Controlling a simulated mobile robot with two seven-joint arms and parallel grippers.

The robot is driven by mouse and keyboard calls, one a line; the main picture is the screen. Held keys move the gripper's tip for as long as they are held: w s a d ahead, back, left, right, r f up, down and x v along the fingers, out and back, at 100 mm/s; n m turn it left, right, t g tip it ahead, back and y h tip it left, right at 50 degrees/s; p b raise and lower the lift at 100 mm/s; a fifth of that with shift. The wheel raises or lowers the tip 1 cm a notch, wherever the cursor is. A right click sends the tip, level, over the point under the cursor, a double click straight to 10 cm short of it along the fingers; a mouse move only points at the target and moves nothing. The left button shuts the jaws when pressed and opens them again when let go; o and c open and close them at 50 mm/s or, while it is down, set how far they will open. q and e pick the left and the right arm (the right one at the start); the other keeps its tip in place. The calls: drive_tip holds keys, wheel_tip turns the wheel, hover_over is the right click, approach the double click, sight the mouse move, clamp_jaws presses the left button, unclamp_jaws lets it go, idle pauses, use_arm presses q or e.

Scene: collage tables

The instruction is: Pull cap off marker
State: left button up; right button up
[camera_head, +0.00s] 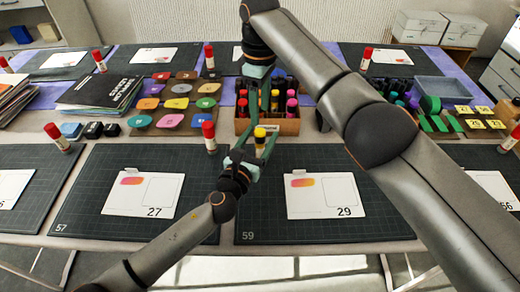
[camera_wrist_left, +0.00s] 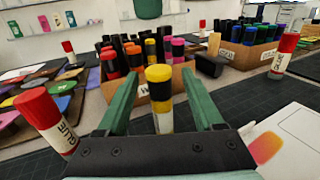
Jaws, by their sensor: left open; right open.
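A marker (camera_head: 260,134) with a yellow and black cap stands upright in front of the wooden marker box. In the left wrist view the marker (camera_wrist_left: 160,100) shows a pale yellow body below the cap. My left gripper (camera_head: 253,143) is open, with its green fingers on either side of the marker and gaps visible in the left wrist view (camera_wrist_left: 163,98). My right gripper (camera_head: 259,108) is open, pointing down above and slightly behind the marker, in front of the box. Its fingers partly hide the box, and the marker's lower part is hidden in the head view.
The wooden box (camera_head: 289,127) holds several markers. A red-capped glue stick (camera_head: 209,137) stands left of my left gripper. Cards 27 (camera_head: 130,211) and 29 (camera_head: 345,211) lie on dark cutting mats. Colored pads (camera_head: 173,103) lie left of the box.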

use_arm(q)
drive_tip(key=shift+c, duration=0.3)
clamp_jaws()
idle(1.1)
